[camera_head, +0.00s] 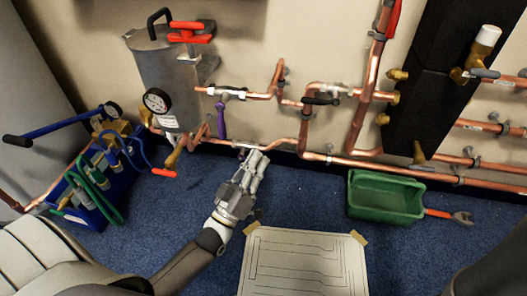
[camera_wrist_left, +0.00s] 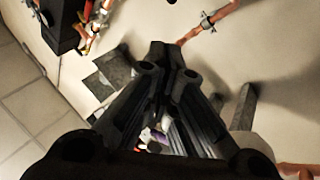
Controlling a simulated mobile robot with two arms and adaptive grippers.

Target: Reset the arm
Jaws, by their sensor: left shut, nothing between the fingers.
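My left arm comes in from the lower left in the head view. Its gripper (camera_head: 256,160) is shut and empty, in front of the lower copper pipe (camera_head: 290,147) on the wall. The fingertips overlap the pipe's line in the picture; I cannot tell whether they touch it. In the left wrist view the two dark fingers (camera_wrist_left: 165,75) converge toward the top middle, with a pale wall behind. My right gripper is not in view; a dark shape at the lower right corner may be part of my right arm.
A metal tank (camera_head: 165,75) with a gauge (camera_head: 157,101) stands behind left. A blue bin (camera_head: 97,213) with hoses sits left. A green bin (camera_head: 385,213) lies right, next to a red-handled wrench (camera_head: 450,215). A white diagram board (camera_head: 305,270) is front centre. Blue floor lies between them.

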